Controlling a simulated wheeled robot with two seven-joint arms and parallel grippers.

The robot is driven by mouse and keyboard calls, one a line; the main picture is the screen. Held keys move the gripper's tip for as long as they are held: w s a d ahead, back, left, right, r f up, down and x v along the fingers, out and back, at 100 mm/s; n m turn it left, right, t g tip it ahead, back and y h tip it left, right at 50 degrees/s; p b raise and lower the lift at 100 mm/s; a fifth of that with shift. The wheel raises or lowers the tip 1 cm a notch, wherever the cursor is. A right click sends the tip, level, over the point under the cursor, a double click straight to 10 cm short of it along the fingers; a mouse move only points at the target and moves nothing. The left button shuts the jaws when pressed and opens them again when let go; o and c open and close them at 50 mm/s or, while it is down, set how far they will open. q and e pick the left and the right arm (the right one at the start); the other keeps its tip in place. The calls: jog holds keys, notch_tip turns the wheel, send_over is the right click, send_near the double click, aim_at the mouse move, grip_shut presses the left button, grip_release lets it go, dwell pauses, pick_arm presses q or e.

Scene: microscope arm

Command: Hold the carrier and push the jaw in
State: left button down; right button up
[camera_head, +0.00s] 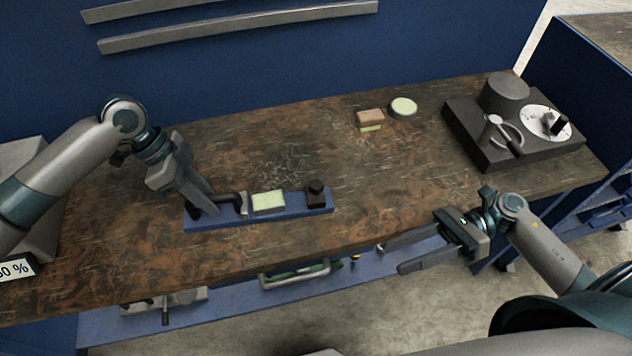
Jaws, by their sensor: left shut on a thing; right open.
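The carrier (291,211) is a long blue bar lying on the wooden table near its front edge. A pale green block (268,202) sits on its middle. A small black block with a knob (316,193) stands at its right end. A grey upright plate (243,203) with a dark handle beside it is left of the green block; I take this for the jaw. My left gripper (205,205) points down at the carrier's left end, shut on the dark handle there or the bar's end; which one is unclear. My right gripper (388,257) is open and empty, off the table's front edge.
A dark machine with a round grey top (505,95) and a white dial stands at the table's right. A brown block (370,118) and a pale round dish (403,107) lie at the back. The table (400,170) is clear between them and the carrier.

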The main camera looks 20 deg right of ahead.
aim_at(316, 183)
jog(key=w+t, duration=0.2)
jog(key=w, duration=0.3)
jog(key=w+a+r+t, duration=0.1)
jog(key=w+t, duration=0.1)
jog(key=w, duration=0.3)
jog(key=w+t, duration=0.3)
jog(key=w, duration=0.2)
jog(key=shift+w+a+r+n, duration=0.2)
jog(key=shift+a+r+n, duration=0.1)
jog(key=shift+a+r, duration=0.05)
jog(key=x, duration=1.2)
jog(key=shift+s, duration=0.1)
